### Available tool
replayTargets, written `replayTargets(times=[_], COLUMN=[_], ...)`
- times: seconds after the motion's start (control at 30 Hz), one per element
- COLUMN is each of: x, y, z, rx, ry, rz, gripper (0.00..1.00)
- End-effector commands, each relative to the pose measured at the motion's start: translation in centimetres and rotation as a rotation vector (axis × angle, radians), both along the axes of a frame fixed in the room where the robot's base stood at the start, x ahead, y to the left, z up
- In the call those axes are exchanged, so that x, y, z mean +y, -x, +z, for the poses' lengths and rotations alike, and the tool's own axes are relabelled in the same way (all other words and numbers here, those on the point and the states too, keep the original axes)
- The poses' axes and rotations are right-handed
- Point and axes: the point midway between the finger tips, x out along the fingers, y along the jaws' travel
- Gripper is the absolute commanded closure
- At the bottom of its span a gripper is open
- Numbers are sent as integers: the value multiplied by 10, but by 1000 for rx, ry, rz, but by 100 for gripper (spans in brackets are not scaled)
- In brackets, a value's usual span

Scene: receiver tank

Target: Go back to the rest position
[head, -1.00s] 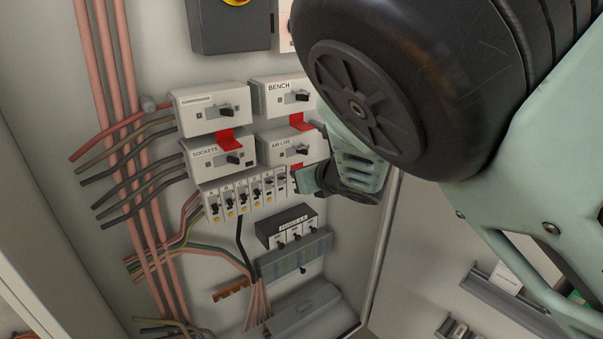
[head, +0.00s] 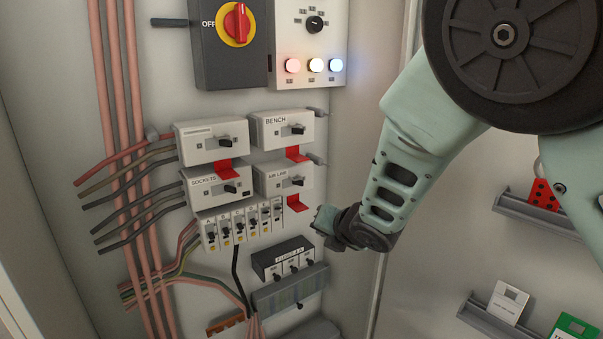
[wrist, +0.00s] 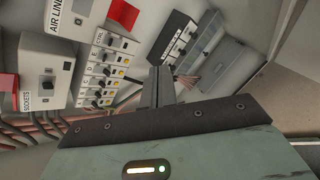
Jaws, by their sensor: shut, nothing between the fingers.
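My gripper (head: 322,221) is in the head view, to the right of the row of small breakers (head: 240,222) and apart from the panel. In the wrist view its two fingers (wrist: 162,87) are together with nothing between them. The switch boxes labelled BENCH (head: 283,130), SOCKETS (head: 217,187) and AIR LINE (head: 283,180) are left of the gripper, with red tabs beneath several of them. The lettering on the upper left box (head: 211,142) is too small to read.
A dark isolator box (head: 215,60) with a red and yellow rotary knob reads OFF. Beside it, a panel (head: 312,40) has a selector and lit lamps. A fuse block (head: 283,258) sits below the gripper. Racks (head: 535,212) with cards hang on the right. Pink pipes (head: 119,120) run down the left.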

Motion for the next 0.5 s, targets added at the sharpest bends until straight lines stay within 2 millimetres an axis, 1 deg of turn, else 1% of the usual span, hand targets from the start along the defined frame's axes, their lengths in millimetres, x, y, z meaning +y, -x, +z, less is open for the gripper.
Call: replayTargets(times=[0.03,0.07,0.1,0.17,0.2,0.27,0.3,0.37,0.4,0.47,0.5], x=[-11,-16,-21,-27,-30,-35,-37,-42,-46,-53,-58], y=[17,28,44,71,90,121,143,176,199,232,254], z=[-22,-30,-39,-50,-57,-65,-69,-75,-78,-83,-86], rx=[119,189,283,415,500,619,691,789,845,910,940], ry=[-118,-183,-265,-376,-443,-529,-578,-639,-670,-704,-719], rz=[-140,-223,-335,-499,-610,-774,-885,-1051,-1163,-1330,-1437], gripper=[100,100,100,100,100,100,100,100,100,100,100])
